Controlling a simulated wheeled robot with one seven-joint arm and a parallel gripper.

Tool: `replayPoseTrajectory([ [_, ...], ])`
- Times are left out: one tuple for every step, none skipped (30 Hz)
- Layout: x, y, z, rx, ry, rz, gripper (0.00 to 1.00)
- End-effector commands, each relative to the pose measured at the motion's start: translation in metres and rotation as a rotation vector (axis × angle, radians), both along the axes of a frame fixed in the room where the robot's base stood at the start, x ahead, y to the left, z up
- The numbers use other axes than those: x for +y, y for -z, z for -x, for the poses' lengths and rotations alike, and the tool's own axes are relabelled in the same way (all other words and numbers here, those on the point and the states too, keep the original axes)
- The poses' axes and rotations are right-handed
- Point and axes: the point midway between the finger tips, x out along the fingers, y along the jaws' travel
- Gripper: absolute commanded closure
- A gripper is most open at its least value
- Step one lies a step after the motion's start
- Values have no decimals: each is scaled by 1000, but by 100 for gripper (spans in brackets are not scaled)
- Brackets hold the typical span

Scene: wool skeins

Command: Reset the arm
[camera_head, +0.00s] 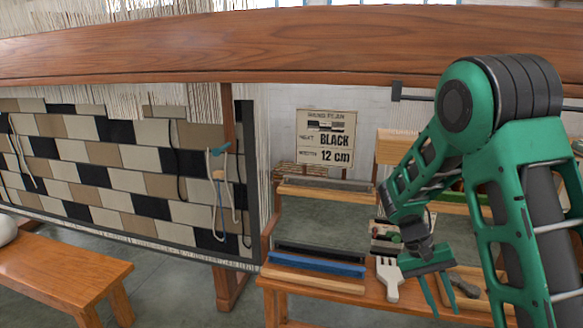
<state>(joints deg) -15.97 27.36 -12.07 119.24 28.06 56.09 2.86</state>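My green arm reaches in from the right side of the head view and bends down over a wooden bench (268,284). My gripper (443,308) hangs at the arm's end, pointing down at the bench's right part. Its two green fingers stand apart, and nothing shows held between them. A dark-handled tool (464,286) is just right of the fingers. I cannot tell whether the fingertips touch the bench.
A blue bar (318,263) and a dark bar (320,252) lie on the bench's left part. A loom with a brick-patterned weaving (110,170) fills the left, under a thick wooden beam (250,45). A sign (325,137) reads "BLACK" and "12 cm". Another bench (60,265) stands front left.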

Motion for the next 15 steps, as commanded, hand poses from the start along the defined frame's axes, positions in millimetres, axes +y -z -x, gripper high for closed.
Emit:
replayPoseTrajectory([
  [-7,-14,9,-20,21,-23,72],
  [-10,-21,14,-30,29,-36,72],
  [-15,-29,22,-43,41,-53,72],
  [-18,-36,27,-54,50,-65,72],
  [-21,-42,33,-63,59,-78,72],
  [-24,-50,41,-78,70,-94,72],
  [-27,-55,47,-88,78,-107,72],
  [-29,-61,53,-99,86,-118,72],
  [-33,-68,62,-114,96,-135,72],
  [-34,-73,68,-124,103,-146,72],
  [-37,-78,75,-137,111,-157,72],
  [-39,-84,84,-151,119,-172,72],
  [-40,-89,91,-163,126,-184,72],
  [-42,-93,98,-174,132,-194,72],
  [-43,-99,107,-190,142,-207,72],
])
